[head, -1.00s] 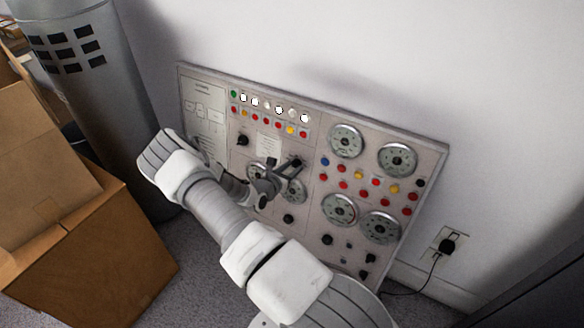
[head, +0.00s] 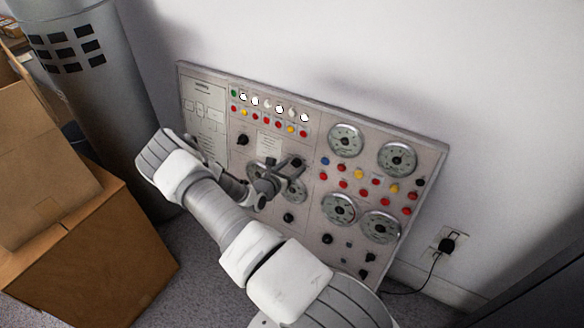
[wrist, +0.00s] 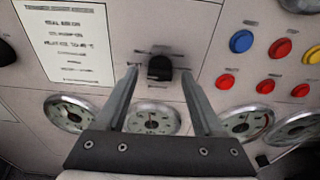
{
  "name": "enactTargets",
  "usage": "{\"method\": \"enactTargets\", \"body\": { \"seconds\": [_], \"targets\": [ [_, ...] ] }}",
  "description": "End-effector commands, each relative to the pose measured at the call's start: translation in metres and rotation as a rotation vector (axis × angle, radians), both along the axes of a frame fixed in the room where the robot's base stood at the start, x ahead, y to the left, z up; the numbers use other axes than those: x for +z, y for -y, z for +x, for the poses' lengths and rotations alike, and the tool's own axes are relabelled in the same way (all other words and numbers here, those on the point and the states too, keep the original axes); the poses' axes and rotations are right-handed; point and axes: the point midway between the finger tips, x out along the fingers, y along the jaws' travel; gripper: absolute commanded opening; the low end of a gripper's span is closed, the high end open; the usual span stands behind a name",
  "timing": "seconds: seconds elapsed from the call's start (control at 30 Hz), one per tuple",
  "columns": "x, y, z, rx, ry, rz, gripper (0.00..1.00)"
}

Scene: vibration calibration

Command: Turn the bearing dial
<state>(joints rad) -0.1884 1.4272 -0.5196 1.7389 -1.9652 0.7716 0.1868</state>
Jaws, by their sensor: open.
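A black knob (wrist: 160,68) sits on the grey control panel (wrist: 205,40), right of a white printed sheet and above a round gauge. Its label is too blurred to read, so I cannot tell for sure that it is the bearing dial. The knob also shows in the head view (head: 297,162), close to my gripper (head: 282,171). In the wrist view my gripper (wrist: 160,75) is open, with one fingertip on each side of the knob and a visible gap on both sides. I cannot tell how deep the tips reach.
Gauges (head: 346,140), coloured buttons (head: 343,169) and other black knobs (head: 242,140) surround this spot. The panel leans near a white wall (head: 350,45). Cardboard boxes (head: 95,265) and a grey cylinder (head: 85,90) stand at the left. A plugged socket (head: 447,243) is at the right.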

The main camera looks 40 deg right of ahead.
Motion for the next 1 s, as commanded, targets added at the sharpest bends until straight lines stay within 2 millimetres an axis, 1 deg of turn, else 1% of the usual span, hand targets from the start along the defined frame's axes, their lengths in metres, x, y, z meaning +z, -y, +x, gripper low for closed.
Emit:
{"method": "enactTargets", "body": {
  "seconds": [0.17, 0.5, 0.6, 0.7, 0.8, 1.0],
  "targets": [
    [0.011, -0.026, -0.009, 0.003, -0.001, 0.001, 0.69],
    [0.037, -0.1, -0.04, 0.004, -0.001, 0.002, 0.69],
    [0.043, -0.118, -0.047, 0.004, 0.0, 0.001, 0.69],
    [0.048, -0.133, -0.053, 0.004, -0.001, 0.001, 0.69],
    [0.051, -0.143, -0.058, 0.003, 0.0, 0.0, 0.69],
    [0.053, -0.15, -0.062, 0.0, -0.001, 0.0, 0.69]
  ]
}}
